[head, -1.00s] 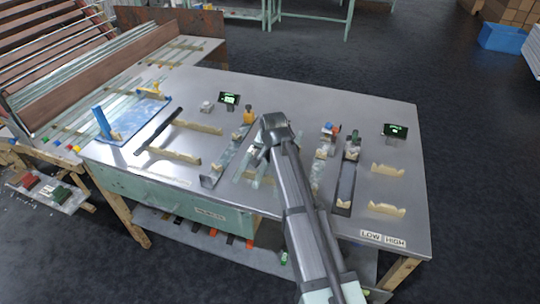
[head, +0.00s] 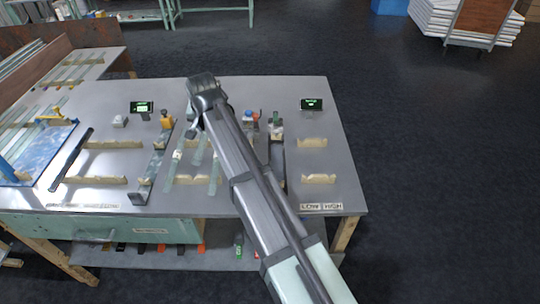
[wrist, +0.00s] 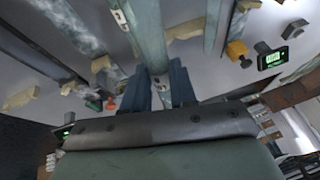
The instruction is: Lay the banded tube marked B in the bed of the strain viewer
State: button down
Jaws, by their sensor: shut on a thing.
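My gripper (head: 192,130) is over the middle of the bench, shut on a glass tube (wrist: 150,25) that runs between its fingers in the wrist view. A small white label shows on the tube's side; its letter is too small to read. In the head view a pale tube with a white patch (head: 176,160) slants below the gripper and appears to be the held one. Two long fixtures flank it: a left one with a yellow knob (head: 166,119) and a dark right one (head: 277,160). I cannot tell which is the strain viewer. The bands are unclear.
Other tubes (head: 214,172) lie on wooden rests under my arm. Displays stand behind the left (head: 142,107) and right (head: 312,104) fixtures. Empty rests (head: 318,179) stand at right by the LOW and HIGH labels (head: 322,206). A blue board (head: 40,150) lies at left.

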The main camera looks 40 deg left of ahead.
jog(key=w+d+r+m+t, duration=0.1)
jog(key=w+d+r+m, duration=0.15)
jog(key=w+d, duration=1.35)
jog(key=shift+s+d+f+n+g, duration=0.3)
jog(key=shift+f+n, duration=0.25)
jog(key=shift+f, duration=1.3)
jog(key=shift+s+d+f+n+g, duration=0.15)
jog(key=shift+s+f+n, duration=0.35)
jog(key=shift+f, duration=1.35)
jog(key=shift+s+d+f+n+g, duration=0.25)
jog(key=shift+f+n, duration=0.35)
jog(key=shift+f, duration=1.25)
jog(key=shift+f, duration=0.6)
jog(key=c, duration=0.9)
grip_release()
